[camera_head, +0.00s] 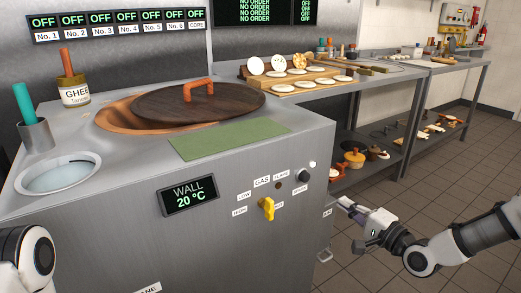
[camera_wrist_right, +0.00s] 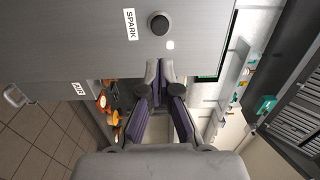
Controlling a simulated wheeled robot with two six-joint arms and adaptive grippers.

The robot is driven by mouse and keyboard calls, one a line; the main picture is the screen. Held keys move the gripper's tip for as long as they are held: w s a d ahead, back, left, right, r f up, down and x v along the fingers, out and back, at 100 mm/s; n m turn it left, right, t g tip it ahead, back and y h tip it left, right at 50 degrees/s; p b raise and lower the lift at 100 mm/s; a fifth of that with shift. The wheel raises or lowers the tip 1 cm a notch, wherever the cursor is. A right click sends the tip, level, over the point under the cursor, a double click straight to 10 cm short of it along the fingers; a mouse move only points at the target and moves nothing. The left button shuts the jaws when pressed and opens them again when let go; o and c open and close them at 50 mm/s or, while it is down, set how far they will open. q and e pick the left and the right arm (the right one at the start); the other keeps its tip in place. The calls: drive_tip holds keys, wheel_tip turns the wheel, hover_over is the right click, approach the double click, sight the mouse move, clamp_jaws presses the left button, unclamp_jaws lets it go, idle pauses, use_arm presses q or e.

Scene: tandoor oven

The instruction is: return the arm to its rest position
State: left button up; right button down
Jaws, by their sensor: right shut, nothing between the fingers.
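My right gripper (camera_head: 350,212) is at the right of the head view, in front of the oven's right front corner, with its arm coming in from the right. It is shut and empty. In the right wrist view its dark fingers (camera_wrist_right: 160,88) meet in front of the oven's steel front panel (camera_wrist_right: 85,35). Any gap between the fingertips and the panel is hard to judge. My left arm shows as a white and black joint (camera_head: 27,258) at the lower left; its gripper is out of the frame.
The tandoor oven (camera_head: 120,235) has a yellow gas knob (camera_head: 266,208), a spark button (camera_head: 303,176), a wooden lid (camera_head: 198,104) and a green mat (camera_head: 230,139). A steel table (camera_head: 375,76) with a lower shelf of pots stands behind. Tiled floor (camera_head: 455,185) is open at right.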

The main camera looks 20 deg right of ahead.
drive_tip(key=s+a+f+n+g, duration=0.1)
drive_tip(key=s+a+f+g, duration=0.25)
drive_tip(key=f, duration=0.35)
drive_tip(key=s+a+f+n+g, duration=0.1)
drive_tip(key=s+a+f+g, duration=0.1)
drive_tip(key=a+f, duration=0.35)
drive_tip(key=s+a+f+n+g, duration=0.1)
drive_tip(key=s+a+f+g, duration=0.2)
drive_tip(key=f, duration=0.6)
drive_tip(key=s+a+f+n+g+h, duration=0.1)
drive_tip(key=s+f+n+g+h, duration=0.15)
drive_tip(key=s+f, duration=0.5)
drive_tip(key=s+a+f+n+g+h, duration=0.1)
drive_tip(key=s+f+n+g, duration=0.3)
drive_tip(key=s, duration=0.7)
drive_tip(key=s+d+n+g+h, duration=0.2)
drive_tip(key=s+d+n, duration=0.1)
drive_tip(key=s+n, duration=0.15)
wheel_tip(320, 180, up, 20)
drive_tip(key=p, duration=2)
drive_tip(key=shift+a, duration=0.2)
drive_tip(key=shift+s+r, duration=0.1)
drive_tip(key=shift+s, duration=0.05)
